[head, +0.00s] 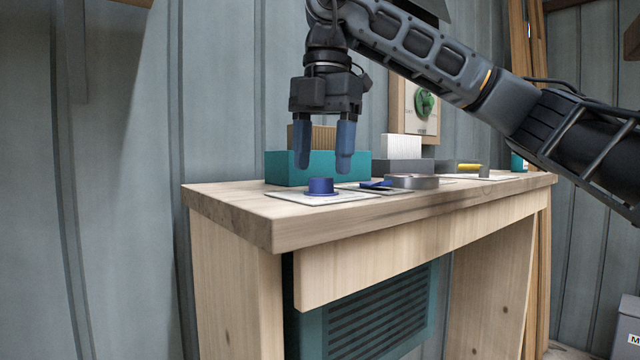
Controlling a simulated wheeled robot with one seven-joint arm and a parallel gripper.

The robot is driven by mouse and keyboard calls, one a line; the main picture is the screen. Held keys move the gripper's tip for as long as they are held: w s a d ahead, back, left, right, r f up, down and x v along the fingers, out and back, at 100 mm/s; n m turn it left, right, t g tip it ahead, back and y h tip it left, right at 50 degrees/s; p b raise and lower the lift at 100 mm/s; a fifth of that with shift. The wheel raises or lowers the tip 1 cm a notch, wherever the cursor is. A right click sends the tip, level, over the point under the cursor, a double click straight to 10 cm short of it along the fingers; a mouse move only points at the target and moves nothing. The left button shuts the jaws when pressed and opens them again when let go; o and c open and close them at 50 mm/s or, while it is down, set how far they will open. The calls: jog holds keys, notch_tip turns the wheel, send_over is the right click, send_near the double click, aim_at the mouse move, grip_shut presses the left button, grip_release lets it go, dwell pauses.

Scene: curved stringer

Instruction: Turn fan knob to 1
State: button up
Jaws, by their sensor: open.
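A blue round knob (320,187) sits on a flat pale plate (288,196) near the left end of the wooden workbench (225,192). I cannot read any markings on the plate, nor tell the knob's setting. My gripper (324,162) points straight down with its two blue fingers apart and empty. In the picture its fingertips are just above the knob, and it appears not to touch it. A teal box with a slatted dark grille (375,315) is under the bench; it may be the fan.
A teal block (282,168) with a brown top stands behind my gripper. A grey and white block (402,150) and a wall panel with a green knob (424,104) are further back.

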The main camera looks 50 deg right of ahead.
aim_at(321, 186)
notch_tip(321, 186, down, 3)
jog(key=shift+w+r+b, duration=0.1)
jog(key=shift+r+b, duration=0.1)
jog(key=shift+b, duration=0.25)
jog(key=shift+c, duration=0.5)
jog(key=c, duration=1)
jog(key=shift+o, duration=0.2)
